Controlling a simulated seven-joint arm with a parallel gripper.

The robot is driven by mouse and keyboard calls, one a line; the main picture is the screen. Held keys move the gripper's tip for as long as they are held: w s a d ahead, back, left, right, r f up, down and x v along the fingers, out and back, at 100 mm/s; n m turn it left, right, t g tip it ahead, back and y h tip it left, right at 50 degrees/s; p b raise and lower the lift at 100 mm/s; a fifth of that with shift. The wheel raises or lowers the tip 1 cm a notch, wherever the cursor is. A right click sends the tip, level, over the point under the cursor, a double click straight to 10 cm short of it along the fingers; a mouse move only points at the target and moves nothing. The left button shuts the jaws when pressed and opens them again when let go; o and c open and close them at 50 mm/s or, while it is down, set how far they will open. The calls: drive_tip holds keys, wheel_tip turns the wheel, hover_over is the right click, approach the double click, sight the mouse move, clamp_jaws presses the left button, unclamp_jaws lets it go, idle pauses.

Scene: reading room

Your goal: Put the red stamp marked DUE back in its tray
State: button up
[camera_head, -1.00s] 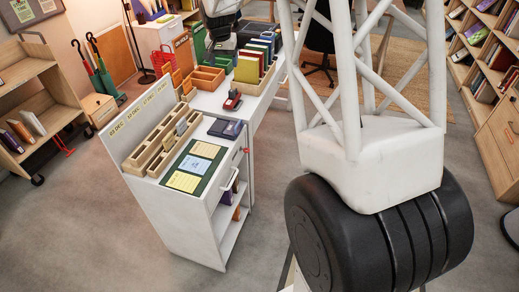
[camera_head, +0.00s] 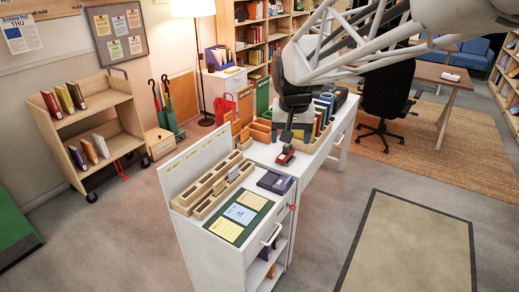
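A small red object with a dark part (camera_head: 286,155) sits on the white counter, near the middle of the picture; it may be the red stamp, but no DUE marking is readable. A light wooden tray (camera_head: 185,206) with long slots stands on the near white cabinet, left of the red object, with a few small items in it. My gripper (camera_head: 287,136) points down just above the red object. Whether they touch, and whether the fingers are open, is too small and dark to tell.
Beside the tray lie a green board with yellow and blue cards (camera_head: 241,215) and a dark blue pad (camera_head: 275,182). Orange boxes (camera_head: 260,131) and a book crate (camera_head: 318,137) stand behind. A labelled upright panel (camera_head: 196,160) backs the tray. The floor at right is open.

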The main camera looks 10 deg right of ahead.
drive_tip(key=s+a+f+n, duration=0.1)
drive_tip(key=s, duration=1)
drive_tip(key=s+a+f+n, duration=0.2)
drive_tip(key=s, duration=1)
drive_tip(key=shift+s+a+f, duration=0.25)
drive_tip(key=shift+a+f, duration=0.05)
drive_tip(key=shift+c, duration=0.4)
